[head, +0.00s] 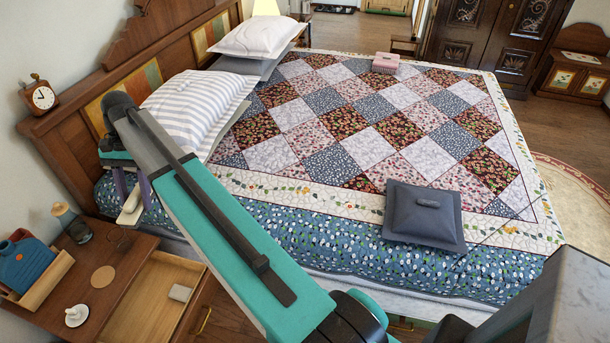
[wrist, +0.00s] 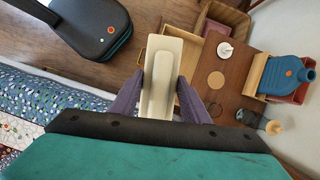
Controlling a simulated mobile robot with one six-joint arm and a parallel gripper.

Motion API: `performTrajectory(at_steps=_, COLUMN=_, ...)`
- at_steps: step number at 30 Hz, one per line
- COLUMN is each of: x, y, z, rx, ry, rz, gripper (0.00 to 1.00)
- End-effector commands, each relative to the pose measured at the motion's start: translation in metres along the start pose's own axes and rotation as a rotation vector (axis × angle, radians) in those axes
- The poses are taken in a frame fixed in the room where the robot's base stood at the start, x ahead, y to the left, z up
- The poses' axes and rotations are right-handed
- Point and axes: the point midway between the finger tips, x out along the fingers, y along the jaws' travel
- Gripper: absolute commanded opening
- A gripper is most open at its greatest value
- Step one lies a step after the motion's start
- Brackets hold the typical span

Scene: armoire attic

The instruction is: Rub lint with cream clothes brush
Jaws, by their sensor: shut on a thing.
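My gripper (wrist: 160,82) is shut on the cream clothes brush (wrist: 161,66), its two purple fingers on either side of the brush. In the head view my gripper (head: 131,188) holds the cream brush (head: 130,215) in the air beside the bed's near left corner, over the nightstand side. A dark blue-grey square cushion (head: 405,230) lies on the near edge of the bed, well to the right of my gripper. A small grey oblong lump (head: 428,204) on its top may be the lint. The brush touches nothing but my fingers, as far as I can see.
A pink box (head: 386,62) sits far across the bed.

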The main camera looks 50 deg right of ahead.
Motion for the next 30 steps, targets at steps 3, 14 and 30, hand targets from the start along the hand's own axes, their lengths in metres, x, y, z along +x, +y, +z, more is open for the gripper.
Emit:
performTrajectory(at_steps=3, x=0.000, y=0.013, z=-0.024, rx=0.072, ry=0.004, rz=-0.029, gripper=0.24)
performTrajectory(at_steps=14, x=0.005, y=0.072, z=-0.115, rx=0.372, ry=0.014, rz=-0.151, gripper=0.24)
performTrajectory(at_steps=30, x=0.018, y=0.193, z=-0.235, rx=0.843, ry=0.020, rz=-0.341, gripper=0.24)
